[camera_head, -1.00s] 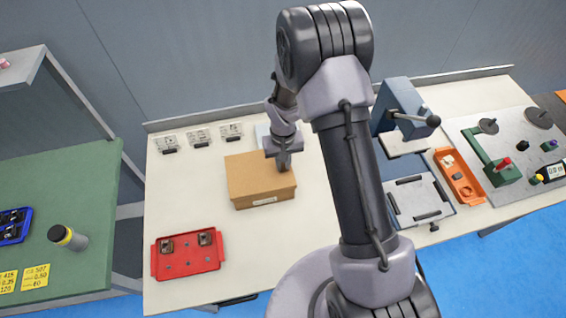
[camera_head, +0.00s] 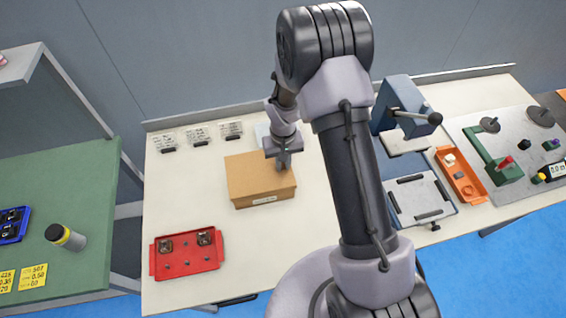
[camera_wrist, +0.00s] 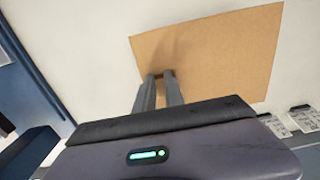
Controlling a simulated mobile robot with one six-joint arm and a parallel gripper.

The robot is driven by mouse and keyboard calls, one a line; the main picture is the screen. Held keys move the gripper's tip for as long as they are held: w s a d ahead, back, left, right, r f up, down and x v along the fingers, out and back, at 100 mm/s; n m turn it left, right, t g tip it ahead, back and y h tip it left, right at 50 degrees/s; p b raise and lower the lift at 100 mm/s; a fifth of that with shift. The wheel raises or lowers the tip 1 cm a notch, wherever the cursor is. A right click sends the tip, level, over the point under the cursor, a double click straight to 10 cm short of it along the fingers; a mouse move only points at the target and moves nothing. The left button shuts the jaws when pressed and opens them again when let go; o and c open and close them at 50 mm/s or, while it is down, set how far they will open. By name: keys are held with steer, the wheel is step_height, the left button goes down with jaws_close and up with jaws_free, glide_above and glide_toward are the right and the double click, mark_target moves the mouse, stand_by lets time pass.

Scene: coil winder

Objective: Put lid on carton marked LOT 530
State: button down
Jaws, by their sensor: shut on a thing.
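A brown cardboard carton (camera_head: 262,192) stands on the cream bench, with a small white label on its front face too small to read. A flat brown lid (camera_head: 252,172) covers its top and looks level with it; I cannot tell whether it is fully seated. My gripper (camera_head: 282,168) points down at the right part of the lid and is shut on it. In the wrist view the fingertips of my gripper (camera_wrist: 161,75) meet a small dark spot on the lid (camera_wrist: 225,50). The fingers hide what exactly they grip.
A red tray (camera_head: 187,255) with dark parts lies in front of the carton. Several clear boxes (camera_head: 197,136) stand along the back. A blue press (camera_head: 402,105) and an orange tray (camera_head: 460,178) are to the right. Bench left of the carton is clear.

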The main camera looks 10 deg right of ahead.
steer(key=shift+f+b, duration=0.4)
steer(key=shift+b, duration=0.05)
steer(key=c, duration=0.9)
jaws_free()
steer(key=shift+o, duration=0.2)
